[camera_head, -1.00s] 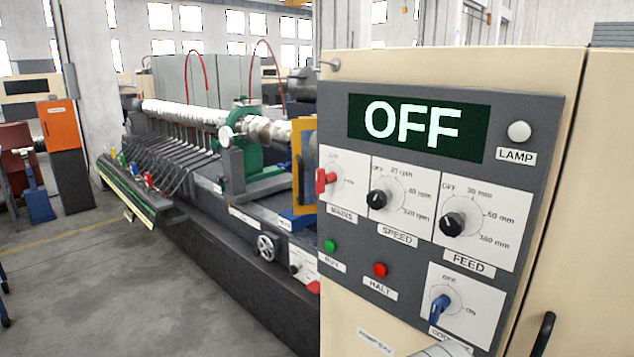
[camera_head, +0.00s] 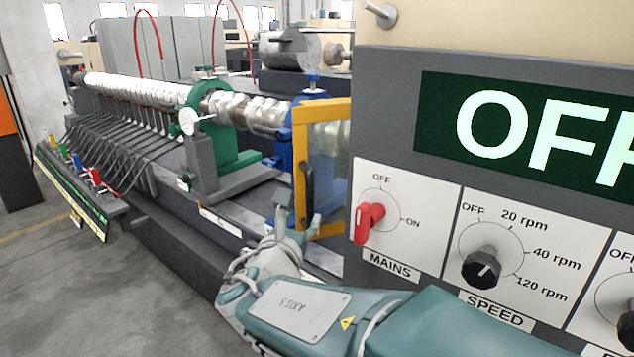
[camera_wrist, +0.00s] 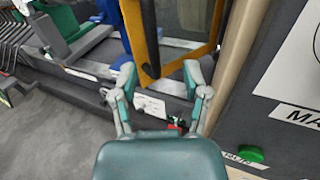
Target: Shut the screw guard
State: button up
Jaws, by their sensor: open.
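The screw guard (camera_head: 300,150) is a yellow-framed clear pane. It stands upright beside the control cabinet, at the near end of the long silver screw (camera_head: 150,93). Its dark vertical handle (camera_head: 307,185) is on the frame, and the cabinet hides the guard's right part. In the wrist view the guard's yellow frame (camera_wrist: 133,28) and handle (camera_wrist: 150,38) appear just beyond my fingers. My gripper (camera_head: 299,208) is open and empty, low by the handle; the wrist view shows its spread fingers (camera_wrist: 160,78) on either side of the frame's lower corner. Contact cannot be told.
The control panel (camera_head: 400,130) stands close on the right, its display reading OFF, with a red MAINS switch (camera_head: 368,222) and a SPEED knob (camera_head: 482,268). A green steady (camera_head: 215,125) and a blue stand (camera_head: 285,150) hold the screw. Open floor (camera_head: 110,300) lies at left.

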aim_at(308, 193)
jog(key=shift+n, duration=0.3)
jog(key=x, duration=0.3)
jog(key=a+x, duration=0.1)
jog(key=x, duration=0.6)
jog(key=shift+w+a+r, duration=0.1)
jog(key=shift+w, duration=0.45)
jog(key=shift+a, duration=0.1)
grip_shut()
